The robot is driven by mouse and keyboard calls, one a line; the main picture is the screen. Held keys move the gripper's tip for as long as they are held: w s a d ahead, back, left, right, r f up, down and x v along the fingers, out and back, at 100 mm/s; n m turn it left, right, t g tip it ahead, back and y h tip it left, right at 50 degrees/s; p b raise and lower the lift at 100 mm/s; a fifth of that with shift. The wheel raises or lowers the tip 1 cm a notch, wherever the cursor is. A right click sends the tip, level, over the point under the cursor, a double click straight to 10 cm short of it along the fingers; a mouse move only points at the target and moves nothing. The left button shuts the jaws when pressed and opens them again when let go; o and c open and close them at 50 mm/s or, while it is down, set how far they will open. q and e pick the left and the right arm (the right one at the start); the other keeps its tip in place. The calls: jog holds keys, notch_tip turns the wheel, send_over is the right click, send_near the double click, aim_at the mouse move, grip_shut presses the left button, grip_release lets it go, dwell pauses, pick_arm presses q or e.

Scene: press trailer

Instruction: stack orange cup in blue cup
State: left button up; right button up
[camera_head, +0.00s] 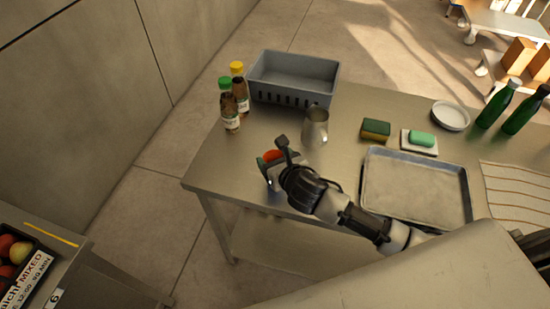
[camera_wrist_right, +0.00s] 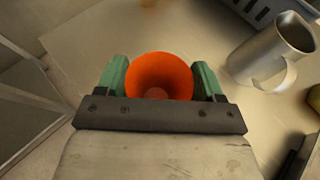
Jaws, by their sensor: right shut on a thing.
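The orange cup (camera_head: 271,155) is between the fingers of my right gripper (camera_head: 274,158), at the near left part of the metal table. In the right wrist view the orange cup (camera_wrist_right: 158,72) shows its open mouth, with a green finger pad pressed on each side. My right gripper (camera_wrist_right: 160,80) is shut on it. No blue cup can be made out clearly. A small bluish patch shows just under the gripper in the head view, but I cannot tell what it is. My left gripper is not in view.
A metal pitcher (camera_head: 315,126) stands close behind the gripper. Two bottles (camera_head: 229,108) and a grey crate (camera_head: 294,75) are farther back. A sponge (camera_head: 376,129), a soap dish (camera_head: 419,147) and a metal tray (camera_head: 416,187) lie to the right. The table's left edge is near.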

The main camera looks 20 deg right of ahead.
jog(key=shift+f, duration=0.4)
jog(key=o, duration=0.9)
jog(key=shift+r, duration=0.6)
jog(key=b+v, duration=0.1)
jog(key=v, duration=1.1)
jog(key=shift+f, duration=0.2)
